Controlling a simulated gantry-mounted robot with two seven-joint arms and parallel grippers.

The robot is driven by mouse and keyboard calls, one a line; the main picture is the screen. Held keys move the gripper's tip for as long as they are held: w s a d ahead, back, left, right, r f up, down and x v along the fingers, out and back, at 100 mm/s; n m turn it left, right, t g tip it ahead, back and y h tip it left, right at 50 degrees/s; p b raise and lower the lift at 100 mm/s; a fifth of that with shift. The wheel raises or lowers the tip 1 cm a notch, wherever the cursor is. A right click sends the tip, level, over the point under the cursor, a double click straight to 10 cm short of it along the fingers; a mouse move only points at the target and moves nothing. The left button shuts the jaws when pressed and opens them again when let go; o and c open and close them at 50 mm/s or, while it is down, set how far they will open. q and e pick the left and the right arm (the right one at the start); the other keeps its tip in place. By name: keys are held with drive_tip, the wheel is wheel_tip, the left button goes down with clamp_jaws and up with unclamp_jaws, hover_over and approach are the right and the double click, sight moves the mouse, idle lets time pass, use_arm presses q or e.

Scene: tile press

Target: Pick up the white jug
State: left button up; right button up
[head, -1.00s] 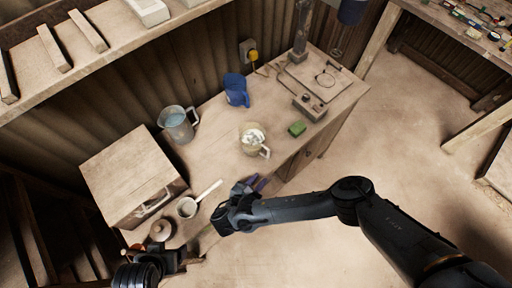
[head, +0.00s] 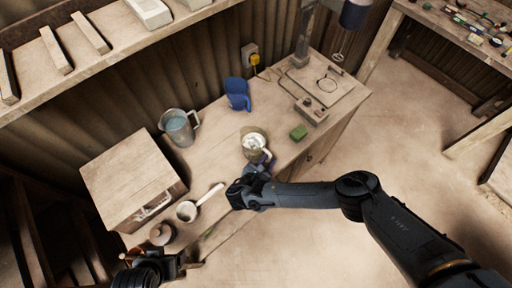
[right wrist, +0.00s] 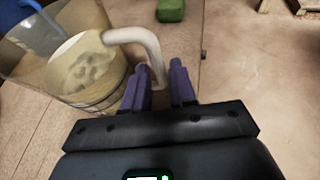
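The white jug (head: 252,142) stands upright on the workbench, with its handle on the side toward my right gripper. In the right wrist view the jug (right wrist: 90,75) fills the upper left, and its pale curved handle (right wrist: 140,38) reaches over to the fingers. My right gripper (head: 262,166) is beside the jug. Its purple fingers show open in the right wrist view (right wrist: 161,88), with the lower end of the handle between their tips; I cannot tell whether they touch it. My left gripper (head: 178,262) is low at the left, by the bench's front edge; its fingers are unclear.
A metal pitcher (head: 178,128), a blue jug (head: 237,94) and a green block (head: 299,132) stand around the white jug. The press (head: 312,110) is at the right end.

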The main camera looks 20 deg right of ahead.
drive_tip(key=shift+x, duration=0.9)
clamp_jaws()
drive_tip(key=shift+r, duration=0.25)
